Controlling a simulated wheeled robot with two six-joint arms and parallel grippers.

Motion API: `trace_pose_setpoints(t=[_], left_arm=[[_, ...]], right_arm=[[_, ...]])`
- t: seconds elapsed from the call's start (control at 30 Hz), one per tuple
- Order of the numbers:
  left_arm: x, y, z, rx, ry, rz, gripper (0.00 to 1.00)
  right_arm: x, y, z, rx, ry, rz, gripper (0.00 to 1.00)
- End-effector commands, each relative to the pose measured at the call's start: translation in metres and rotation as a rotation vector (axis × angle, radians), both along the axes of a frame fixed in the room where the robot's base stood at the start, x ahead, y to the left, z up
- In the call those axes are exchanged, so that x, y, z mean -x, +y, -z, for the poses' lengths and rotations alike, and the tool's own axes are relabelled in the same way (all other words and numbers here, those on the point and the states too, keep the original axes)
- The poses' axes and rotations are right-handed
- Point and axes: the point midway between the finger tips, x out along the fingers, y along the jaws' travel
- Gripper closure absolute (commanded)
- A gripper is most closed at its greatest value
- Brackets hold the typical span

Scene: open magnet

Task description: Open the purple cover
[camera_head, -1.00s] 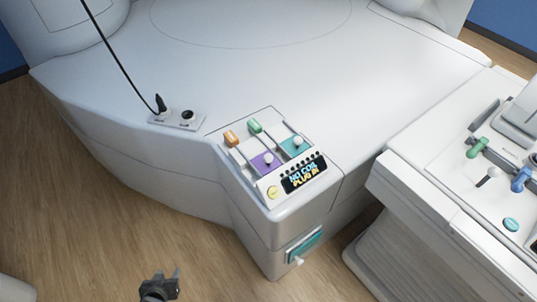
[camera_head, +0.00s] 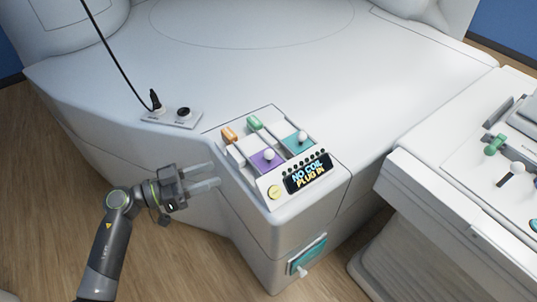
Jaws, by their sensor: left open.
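The purple cover (camera_head: 261,161) is a small flat panel with a white round knob (camera_head: 269,154) on the control panel at the front corner of the white machine. My left gripper (camera_head: 217,176) is open and empty. Its two grey fingers point right, toward the panel, and are to the left of the purple cover, apart from it. My right gripper is not in view.
An orange tab (camera_head: 229,134) and a green tab (camera_head: 254,123) sit behind the covers. A display (camera_head: 307,174) reads "NO COIL PLUG IN", beside a yellow button (camera_head: 274,192). A black cable plugs into a socket plate (camera_head: 172,118). A separate white console (camera_head: 420,170) stands at right.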

Motion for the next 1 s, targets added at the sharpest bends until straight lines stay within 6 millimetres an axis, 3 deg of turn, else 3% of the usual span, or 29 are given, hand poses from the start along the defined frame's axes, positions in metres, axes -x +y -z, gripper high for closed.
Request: trace_pose_setpoints(t=[0.3,0.7,1.0], left_arm=[[-0.025,-0.053,-0.003,0.007,-0.001,0.000,0.56],[-0.058,-0.127,-0.002,0.005,0.000,-0.001,0.56],[-0.068,-0.148,0.000,0.001,-0.001,-0.003,0.56]], right_arm=[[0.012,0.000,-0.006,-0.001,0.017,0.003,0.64],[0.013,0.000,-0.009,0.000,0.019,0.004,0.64],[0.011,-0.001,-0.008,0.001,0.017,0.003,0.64]])
